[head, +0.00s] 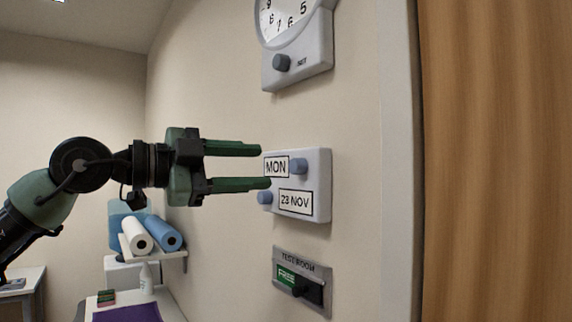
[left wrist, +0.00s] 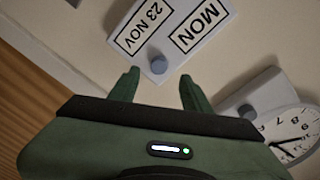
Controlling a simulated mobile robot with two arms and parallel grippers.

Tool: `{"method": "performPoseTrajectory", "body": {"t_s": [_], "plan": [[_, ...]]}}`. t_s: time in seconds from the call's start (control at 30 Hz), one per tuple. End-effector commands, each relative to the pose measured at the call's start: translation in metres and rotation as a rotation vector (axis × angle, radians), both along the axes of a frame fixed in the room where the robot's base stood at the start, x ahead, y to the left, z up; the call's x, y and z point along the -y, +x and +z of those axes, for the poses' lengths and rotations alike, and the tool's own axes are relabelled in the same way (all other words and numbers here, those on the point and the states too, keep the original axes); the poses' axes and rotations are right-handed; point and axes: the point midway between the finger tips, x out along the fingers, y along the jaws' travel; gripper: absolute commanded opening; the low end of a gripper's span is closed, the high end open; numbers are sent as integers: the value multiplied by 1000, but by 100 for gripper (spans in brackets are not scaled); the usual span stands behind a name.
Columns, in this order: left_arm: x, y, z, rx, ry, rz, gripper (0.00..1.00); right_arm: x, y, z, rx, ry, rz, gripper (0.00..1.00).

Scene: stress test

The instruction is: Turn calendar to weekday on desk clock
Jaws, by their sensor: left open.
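The calendar (head: 322,190) is a white box on the wall, with a "MON" card (head: 276,167) above a "23 NOV" card (head: 296,202). One blue-grey knob (head: 299,166) is right of "MON"; another knob (head: 265,197) is left of "23 NOV". My left gripper (head: 266,167) is open and empty, its two green fingers pointing at the calendar's left part. In the left wrist view the gripper (left wrist: 159,78) has the knob beside "MON" (left wrist: 158,65) ahead of the gap between its fingertips, apparently untouched. My right gripper is not in view.
A clock (head: 287,18) on a white housing with a "SET" knob (head: 281,62) is above the calendar. A "TEST ROOM" sign with a green "FREE" slider (head: 301,284) is below. Paper rolls (head: 150,234) lie on a shelf at the left. A wooden door (head: 495,160) is at the right.

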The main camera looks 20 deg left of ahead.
Motion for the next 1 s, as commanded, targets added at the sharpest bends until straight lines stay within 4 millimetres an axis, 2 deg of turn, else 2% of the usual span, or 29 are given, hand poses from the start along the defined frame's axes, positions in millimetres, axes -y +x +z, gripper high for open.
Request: {"method": "performPoseTrajectory", "body": {"t_s": [0.2,0.37,0.73,0.77,0.9,0.93,1.0], "plan": [[27,27,3,-1,1,-5,48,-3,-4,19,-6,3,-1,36],[39,41,2,0,-1,-4,48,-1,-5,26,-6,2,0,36],[44,47,0,1,-1,-5,48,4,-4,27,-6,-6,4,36],[44,46,0,1,-1,-5,42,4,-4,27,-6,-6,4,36],[44,46,0,1,-1,-5,4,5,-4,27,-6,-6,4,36],[44,46,0,1,-1,-5,0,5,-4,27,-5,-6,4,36],[45,46,0,1,-1,-5,0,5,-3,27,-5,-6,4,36]]}}
